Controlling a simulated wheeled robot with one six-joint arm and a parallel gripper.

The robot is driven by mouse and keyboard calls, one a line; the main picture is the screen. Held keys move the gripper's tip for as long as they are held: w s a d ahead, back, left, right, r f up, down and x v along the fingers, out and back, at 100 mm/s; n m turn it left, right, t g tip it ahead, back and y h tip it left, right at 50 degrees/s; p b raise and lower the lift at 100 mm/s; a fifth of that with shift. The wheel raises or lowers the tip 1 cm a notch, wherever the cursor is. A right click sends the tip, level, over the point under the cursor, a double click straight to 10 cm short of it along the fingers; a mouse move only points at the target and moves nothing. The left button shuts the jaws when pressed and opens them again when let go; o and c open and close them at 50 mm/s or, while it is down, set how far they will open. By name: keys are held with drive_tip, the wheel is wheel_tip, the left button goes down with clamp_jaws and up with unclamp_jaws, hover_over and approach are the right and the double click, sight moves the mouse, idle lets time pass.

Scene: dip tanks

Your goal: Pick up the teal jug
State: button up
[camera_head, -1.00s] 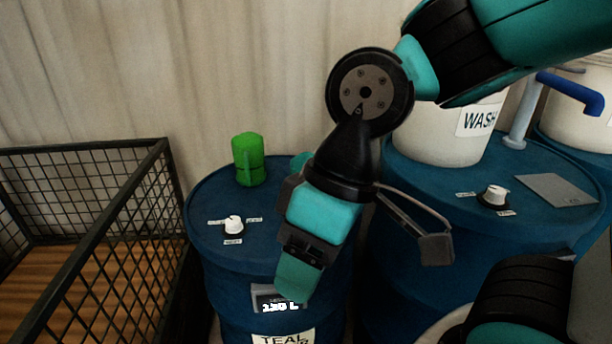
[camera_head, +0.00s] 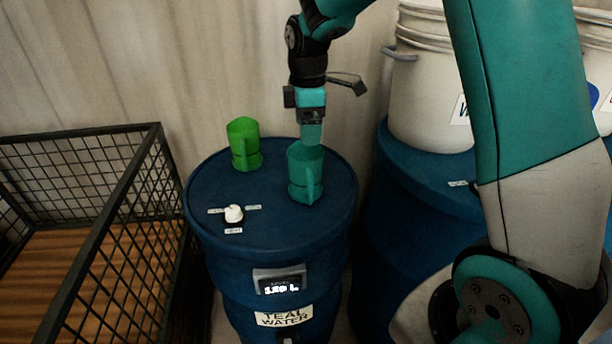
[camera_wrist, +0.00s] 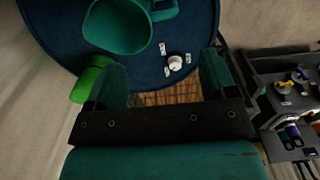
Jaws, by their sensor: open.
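The teal jug (camera_head: 305,178) stands upright on the blue drum lid (camera_head: 215,178), right of the green jug, with its handle toward the front right. In the wrist view the teal jug (camera_wrist: 118,25) is at the top, its open mouth facing me. My gripper (camera_head: 311,132) is above and just behind the teal jug's rim in the head view, pointing down. In the wrist view my gripper (camera_wrist: 160,80) has its two fingers spread apart with nothing between them. Whether a finger touches the jug I cannot tell.
A green jug (camera_head: 244,144) stands close by on the same lid, behind a white knob (camera_head: 234,213). A wire cage (camera_head: 110,215) stands at left. White buckets (camera_head: 425,95) stand on another drum at right. A curtain wall (camera_head: 180,70) is close behind.

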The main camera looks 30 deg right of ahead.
hover_over(309, 170)
wheel_tip(309, 170, down, 6)
drive_tip(key=shift+w+a+r+p, duration=0.1)
drive_tip(key=shift+a+p, duration=0.05)
drive_tip(key=shift+p, duration=0.3)
drive_tip(key=shift+f+p, duration=1)
drive_tip(key=shift+f, duration=1.75)
drive_tip(key=shift+c, duration=0.3)
drive_tip(key=c, duration=1.1)
drive_tip(key=shift+c, duration=0.5)
drive_tip(key=shift+r, duration=0.15)
